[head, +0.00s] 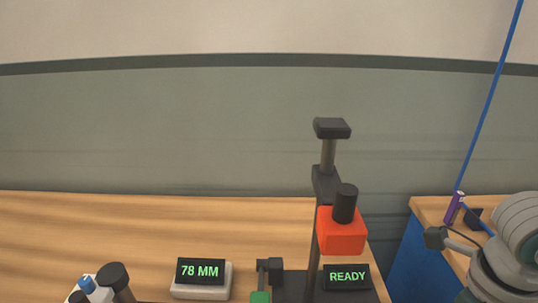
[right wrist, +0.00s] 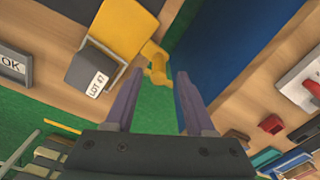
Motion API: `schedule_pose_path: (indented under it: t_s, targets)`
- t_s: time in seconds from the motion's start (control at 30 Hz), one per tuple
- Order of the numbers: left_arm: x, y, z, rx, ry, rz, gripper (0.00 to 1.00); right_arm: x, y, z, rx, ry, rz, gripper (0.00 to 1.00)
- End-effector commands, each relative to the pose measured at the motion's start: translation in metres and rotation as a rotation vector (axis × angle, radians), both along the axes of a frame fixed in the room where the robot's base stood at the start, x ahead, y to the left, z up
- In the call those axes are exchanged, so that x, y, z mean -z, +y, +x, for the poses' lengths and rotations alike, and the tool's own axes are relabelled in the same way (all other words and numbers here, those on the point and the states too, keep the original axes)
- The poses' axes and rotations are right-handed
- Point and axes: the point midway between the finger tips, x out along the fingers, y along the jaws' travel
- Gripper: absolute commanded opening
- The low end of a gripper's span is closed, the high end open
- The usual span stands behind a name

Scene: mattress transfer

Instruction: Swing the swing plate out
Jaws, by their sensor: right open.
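In the right wrist view a yellow plate-like part (right wrist: 122,28) with a narrow yellow tab (right wrist: 157,65) may be the swing plate; I cannot tell for sure. A dark block (right wrist: 93,70) labelled LOT 47 sits against it. My right gripper (right wrist: 160,82) is open and empty, its two purple fingers apart. The yellow tab shows just beyond and between the fingertips; no contact is visible. In the head view my right arm comes in at the right edge. My left gripper is not in view.
In the head view a dark stand (head: 328,155) with a red block (head: 341,231) rises from the wooden table (head: 120,225). Displays read 78 MM (head: 200,271) and READY (head: 347,277). A blue cabinet (head: 415,268) stands at right. The table's left middle is clear.

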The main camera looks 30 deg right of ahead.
Motion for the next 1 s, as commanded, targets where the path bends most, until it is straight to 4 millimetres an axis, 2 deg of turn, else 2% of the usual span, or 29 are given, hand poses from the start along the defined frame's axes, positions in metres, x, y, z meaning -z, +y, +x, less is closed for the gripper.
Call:
schedule_pose_path:
  t_s: [0.03,0.1,0.3,0.87,0.93,1.0]
  targets:
    - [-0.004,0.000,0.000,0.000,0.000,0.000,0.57,-0.014,-0.001,0.001,-0.002,-0.002,-0.001,0.55]
    - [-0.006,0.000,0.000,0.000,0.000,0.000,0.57,-0.026,-0.001,0.000,-0.002,-0.002,-0.002,0.55]
    - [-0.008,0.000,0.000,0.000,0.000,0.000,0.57,-0.048,0.000,0.000,-0.001,-0.001,0.000,0.55]
    - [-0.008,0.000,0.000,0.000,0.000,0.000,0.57,-0.050,0.000,0.000,0.000,0.000,0.000,0.55]
    - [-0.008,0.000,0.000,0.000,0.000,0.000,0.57,-0.049,0.006,0.000,0.010,-0.001,0.009,0.55]
    - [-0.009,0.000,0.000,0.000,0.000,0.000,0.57,-0.046,0.024,0.002,0.044,-0.005,0.036,0.55]
